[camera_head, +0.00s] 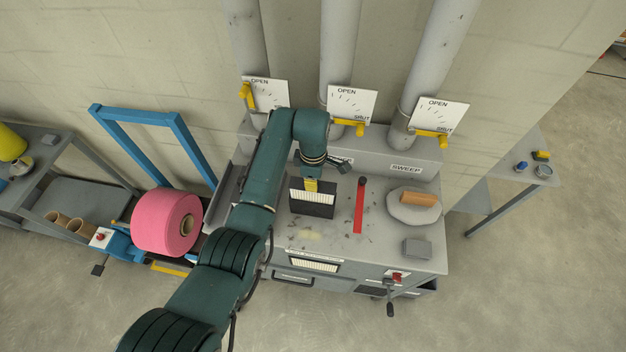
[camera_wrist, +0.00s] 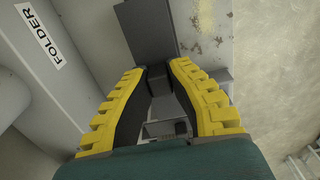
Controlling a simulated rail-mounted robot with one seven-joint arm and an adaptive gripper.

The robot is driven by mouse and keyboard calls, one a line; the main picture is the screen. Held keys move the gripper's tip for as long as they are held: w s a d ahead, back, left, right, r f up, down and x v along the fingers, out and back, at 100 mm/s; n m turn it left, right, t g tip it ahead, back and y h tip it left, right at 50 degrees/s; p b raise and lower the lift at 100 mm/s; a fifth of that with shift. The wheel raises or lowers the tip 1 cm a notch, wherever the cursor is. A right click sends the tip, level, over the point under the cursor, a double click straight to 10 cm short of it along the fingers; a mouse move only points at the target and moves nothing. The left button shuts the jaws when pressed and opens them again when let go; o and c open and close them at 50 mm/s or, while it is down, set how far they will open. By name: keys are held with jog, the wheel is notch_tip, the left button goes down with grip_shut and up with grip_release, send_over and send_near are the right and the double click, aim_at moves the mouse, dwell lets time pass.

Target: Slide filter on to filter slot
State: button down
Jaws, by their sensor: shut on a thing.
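A dark-framed filter (camera_head: 312,208) with a pale pleated strip stands above the grey machine's top, directly below my gripper (camera_head: 311,184). My gripper's yellow fingers are closed on its upper edge. In the wrist view, a dark grey plate, apparently the filter (camera_wrist: 145,30), reaches out beyond the fingertips of my gripper (camera_wrist: 162,70). Whether its lower edge touches the top is unclear. A pale pleated panel in a dark opening (camera_head: 314,265) is on the machine's front; I cannot tell whether this is the filter slot.
Pipes with yellow levers (camera_head: 431,136) rise behind. A pink roll (camera_head: 167,221) stands left. The front middle of the top is mostly clear.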

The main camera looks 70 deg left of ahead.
jog(key=shift+f+b, duration=2.15)
jog(key=shift+f, duration=1.05)
jog(key=c, duration=1.1)
grip_release()
jog(key=shift+o, duration=0.2)
notch_tip(320, 180, up, 12)
